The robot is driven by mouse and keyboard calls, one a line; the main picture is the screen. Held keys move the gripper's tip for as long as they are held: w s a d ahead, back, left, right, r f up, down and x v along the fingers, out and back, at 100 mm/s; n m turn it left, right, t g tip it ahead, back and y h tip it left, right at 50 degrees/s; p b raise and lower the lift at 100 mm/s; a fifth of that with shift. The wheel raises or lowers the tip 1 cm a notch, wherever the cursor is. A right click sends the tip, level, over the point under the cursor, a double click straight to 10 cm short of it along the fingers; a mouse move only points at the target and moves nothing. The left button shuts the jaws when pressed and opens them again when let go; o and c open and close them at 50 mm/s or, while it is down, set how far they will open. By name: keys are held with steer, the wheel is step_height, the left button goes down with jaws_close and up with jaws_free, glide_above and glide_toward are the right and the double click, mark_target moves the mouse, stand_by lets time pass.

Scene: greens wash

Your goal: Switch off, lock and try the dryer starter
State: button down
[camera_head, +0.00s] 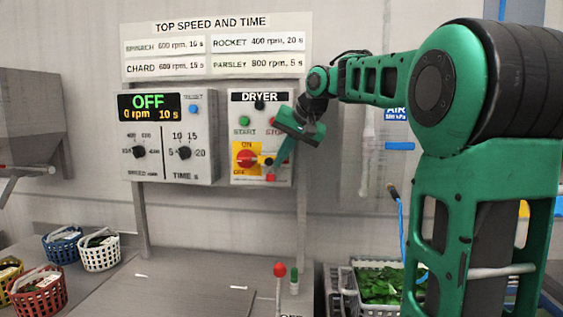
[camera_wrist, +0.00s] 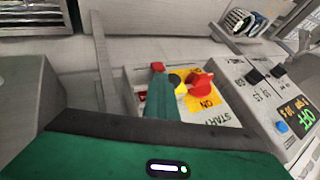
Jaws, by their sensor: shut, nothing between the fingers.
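The dryer starter (camera_head: 284,97) is a grey wall box labelled DRYER, with a green START button (camera_head: 244,121) and a STOP button partly behind my gripper. Its red rotary switch (camera_head: 247,160) sits on a yellow ON/OFF plate; it also shows in the wrist view (camera_wrist: 200,83). I cannot tell the handle's exact position. A small red block (camera_head: 270,178), perhaps a padlock, is at the box's lower right, also in the wrist view (camera_wrist: 158,67). My gripper (camera_head: 271,168) is shut and empty, its fingertips in front of the box, right of the switch, near the red block.
A control panel (camera_head: 168,170) left of the starter reads OFF, 0 rpm, 10 s. A speed and time chart (camera_head: 215,27) hangs above. Baskets (camera_head: 100,253) stand at lower left. A red-topped lever (camera_head: 280,270) rises in front, beside a crate of greens (camera_head: 380,285).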

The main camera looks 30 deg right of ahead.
steer(key=shift+w+a, duration=0.2)
steer(key=shift+a, duration=0.15)
steer(key=shift+d, duration=0.1)
steer(key=s+d, duration=0.2)
steer(key=shift+s+d+f, duration=0.35)
steer(key=shift+d, duration=0.05)
steer(key=v, duration=1)
steer(key=shift+s+d, duration=0.15)
steer(key=shift+d, duration=0.1)
